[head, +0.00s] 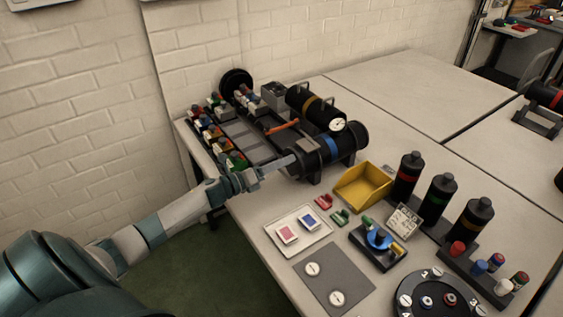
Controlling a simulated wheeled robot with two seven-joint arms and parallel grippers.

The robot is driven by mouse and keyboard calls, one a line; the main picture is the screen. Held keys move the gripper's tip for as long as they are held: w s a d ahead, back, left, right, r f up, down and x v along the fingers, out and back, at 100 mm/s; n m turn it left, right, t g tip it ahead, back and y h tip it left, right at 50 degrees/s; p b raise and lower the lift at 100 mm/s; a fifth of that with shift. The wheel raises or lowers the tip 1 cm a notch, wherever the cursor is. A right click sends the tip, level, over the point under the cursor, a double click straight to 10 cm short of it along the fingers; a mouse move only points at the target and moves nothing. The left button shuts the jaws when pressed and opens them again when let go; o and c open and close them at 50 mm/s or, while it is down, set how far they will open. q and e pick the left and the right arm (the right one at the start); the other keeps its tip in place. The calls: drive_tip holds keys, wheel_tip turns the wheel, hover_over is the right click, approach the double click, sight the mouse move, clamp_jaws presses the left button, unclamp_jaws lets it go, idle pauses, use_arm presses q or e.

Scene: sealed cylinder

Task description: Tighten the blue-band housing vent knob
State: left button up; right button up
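The blue-band housing (333,148) is a black cylinder with a blue ring, lying on its side on a dark stand on the table. I cannot make out a vent knob there; the fingers cover that end. Whether the fingers touch the housing, or are open or shut, is too small to tell. My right gripper is not in view.
A round gauge (338,124) sits by the housings. A yellow bin (363,187) and black bottles (437,197) stand to the right. Racks of coloured parts (209,130) lie behind my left gripper. A white tray (298,247) and grey mat (318,274) lie in front.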

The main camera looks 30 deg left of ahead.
use_arm(q)
clamp_jaws()
